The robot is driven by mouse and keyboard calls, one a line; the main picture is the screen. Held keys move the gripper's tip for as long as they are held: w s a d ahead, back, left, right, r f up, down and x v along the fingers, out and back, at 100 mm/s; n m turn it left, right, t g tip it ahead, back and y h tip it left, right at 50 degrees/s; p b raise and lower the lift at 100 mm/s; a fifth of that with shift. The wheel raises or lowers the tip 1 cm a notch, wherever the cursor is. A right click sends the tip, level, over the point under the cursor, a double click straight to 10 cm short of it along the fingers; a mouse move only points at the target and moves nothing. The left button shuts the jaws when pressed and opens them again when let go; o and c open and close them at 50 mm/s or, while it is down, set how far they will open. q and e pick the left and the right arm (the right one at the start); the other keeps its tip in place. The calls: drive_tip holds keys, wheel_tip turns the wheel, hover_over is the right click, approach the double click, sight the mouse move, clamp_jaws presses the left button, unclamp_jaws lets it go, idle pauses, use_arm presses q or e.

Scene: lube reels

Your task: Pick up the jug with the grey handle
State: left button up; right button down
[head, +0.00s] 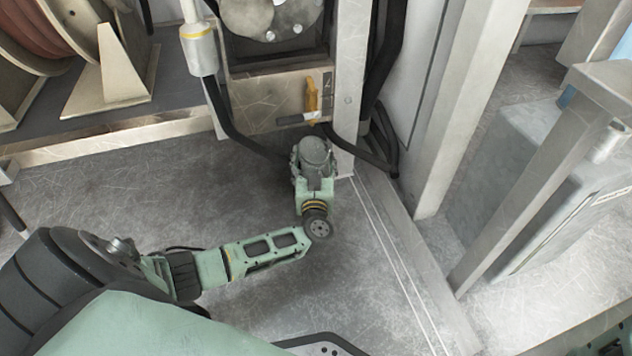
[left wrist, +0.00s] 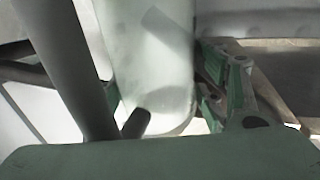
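My left gripper (head: 313,160) is at the middle of the head view, above the grey floor and in front of a metal cabinet. Its wrist hides the fingertips and whatever is between them. In the left wrist view, a pale, rounded, bottle-like body (left wrist: 150,65) fills the middle, close to the gripper. A green and grey finger (left wrist: 226,88) stands at its right side. I cannot tell whether it touches the body, or whether this is the jug. A dark grey bar (left wrist: 68,65) crosses on the left. No jug with a grey handle shows clearly in the head view. My right gripper is out of view.
A metal cabinet (head: 262,98) with a yellow handle (head: 312,95) stands behind the gripper. Black hoses (head: 232,118) hang nearby. A hose reel (head: 45,30) is on a shelf at the upper left. Metal posts (head: 465,90) and a grey box (head: 520,155) stand at right. Floor left of the gripper is clear.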

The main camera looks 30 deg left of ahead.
use_arm(q)
drive_tip(key=c, duration=1.5)
clamp_jaws()
drive_tip(key=shift+r, duration=0.15)
